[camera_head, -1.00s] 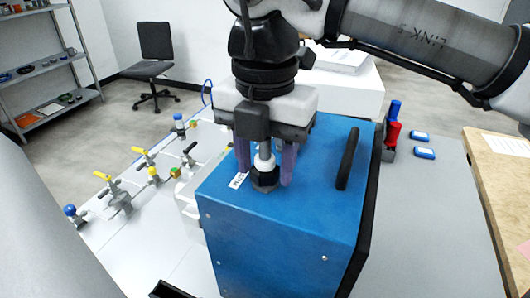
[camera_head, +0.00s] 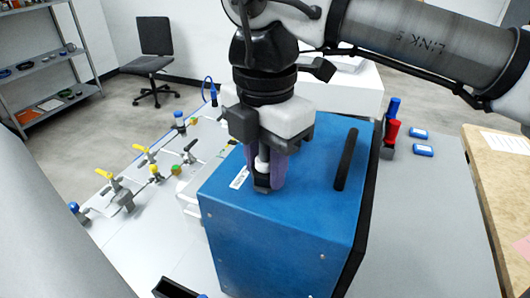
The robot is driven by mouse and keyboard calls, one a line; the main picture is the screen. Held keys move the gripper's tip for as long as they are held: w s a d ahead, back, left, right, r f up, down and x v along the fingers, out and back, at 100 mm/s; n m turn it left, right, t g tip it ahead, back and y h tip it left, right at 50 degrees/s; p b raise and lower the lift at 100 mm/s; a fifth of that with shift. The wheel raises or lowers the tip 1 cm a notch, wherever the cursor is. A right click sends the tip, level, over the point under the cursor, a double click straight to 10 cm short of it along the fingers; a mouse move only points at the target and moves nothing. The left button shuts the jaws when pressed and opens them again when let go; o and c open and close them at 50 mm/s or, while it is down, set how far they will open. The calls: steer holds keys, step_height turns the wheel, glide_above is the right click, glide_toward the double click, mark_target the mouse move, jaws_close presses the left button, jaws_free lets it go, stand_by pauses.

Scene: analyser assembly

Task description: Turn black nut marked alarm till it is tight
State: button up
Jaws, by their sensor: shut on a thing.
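A black nut (camera_head: 262,184) sits on the top of the blue analyser box (camera_head: 290,215), near its left side. A white fitting (camera_head: 261,160) stands just above the nut. A small white label (camera_head: 239,178) lies on the box top beside the nut; its lettering is too small to read surely. My gripper (camera_head: 264,180) points straight down from above, with its purple fingers shut on the nut. The near finger hides part of the nut.
A black handle (camera_head: 346,160) rises from the box top at the right. Valves with yellow handles (camera_head: 108,176) and pipes stand on the table at the left. Red and blue cylinders (camera_head: 391,132) stand behind the box at the right. The grey table (camera_head: 430,225) is bare at the right.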

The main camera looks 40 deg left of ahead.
steer(key=m+p, duration=0.1)
steer(key=m, duration=0.3)
steer(key=shift+r, duration=0.1)
steer(key=m, duration=0.4)
steer(key=shift+p, duration=0.3)
steer(key=o, duration=0.9)
